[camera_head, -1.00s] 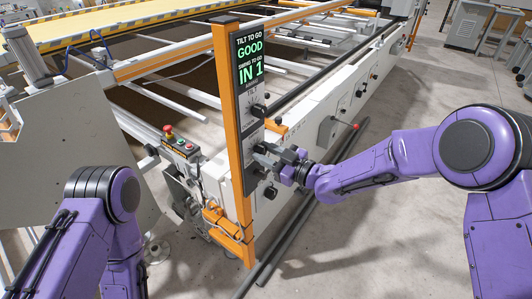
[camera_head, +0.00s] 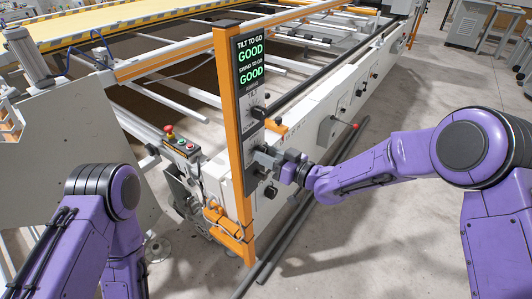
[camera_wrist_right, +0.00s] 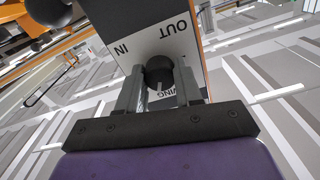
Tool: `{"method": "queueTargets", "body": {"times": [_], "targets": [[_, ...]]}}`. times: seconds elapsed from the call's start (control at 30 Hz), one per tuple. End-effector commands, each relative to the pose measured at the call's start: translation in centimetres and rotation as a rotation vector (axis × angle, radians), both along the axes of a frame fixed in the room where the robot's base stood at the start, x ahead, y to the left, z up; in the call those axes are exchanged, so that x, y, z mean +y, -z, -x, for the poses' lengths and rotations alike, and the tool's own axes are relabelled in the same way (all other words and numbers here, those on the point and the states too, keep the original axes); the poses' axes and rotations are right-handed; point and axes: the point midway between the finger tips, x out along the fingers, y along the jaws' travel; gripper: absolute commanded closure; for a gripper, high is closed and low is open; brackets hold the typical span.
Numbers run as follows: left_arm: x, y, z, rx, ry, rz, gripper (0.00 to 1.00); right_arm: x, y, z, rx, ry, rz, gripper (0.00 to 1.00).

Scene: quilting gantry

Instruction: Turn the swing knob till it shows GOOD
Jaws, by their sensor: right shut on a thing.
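The orange post carries a dark panel whose display (camera_head: 250,63) reads TILT TO GO GOOD and SWING TO GO GOOD in green. The upper tilt knob (camera_head: 258,112) is black and stands free. My right gripper (camera_head: 262,160) is at the lower part of the panel, over the swing knob. In the right wrist view the black swing knob (camera_wrist_right: 159,71) sits between the two fingers of my right gripper (camera_wrist_right: 160,85), which are shut on it. The plate (camera_wrist_right: 140,52) around it reads IN, OUT and a partly hidden SWING. My left arm shows at lower left, its gripper out of view.
The white machine rail (camera_head: 345,95) runs back to the right with several knobs and a red-tipped lever (camera_head: 355,126). A control box with a red button (camera_head: 169,130) stands left of the post. Dark pipes (camera_head: 300,215) lie on the floor.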

Motion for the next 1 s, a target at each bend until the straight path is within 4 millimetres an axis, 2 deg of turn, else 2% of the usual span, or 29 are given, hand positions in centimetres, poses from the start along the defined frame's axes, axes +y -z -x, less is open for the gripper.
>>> {"method": "queueTargets", "body": {"times": [0.67, 0.7, 0.77, 1.0], "targets": [[0.00, -0.26, 0.00, 0.000, 0.000, 0.000, 1.00, -0.05, -0.24, -0.13, 0.057, 0.002, -0.048, 0.96], [0.01, -0.26, 0.00, 0.000, 0.000, 0.000, 1.00, -0.05, -0.25, -0.14, 0.057, 0.003, -0.048, 0.55], [0.00, -0.26, 0.00, 0.000, 0.000, 0.000, 1.00, -0.05, -0.22, -0.12, 0.057, 0.002, -0.047, 0.40], [0.00, -0.25, 0.00, 0.000, 0.000, 0.000, 1.00, -0.03, -0.11, -0.06, 0.058, 0.002, -0.046, 0.40]]}}
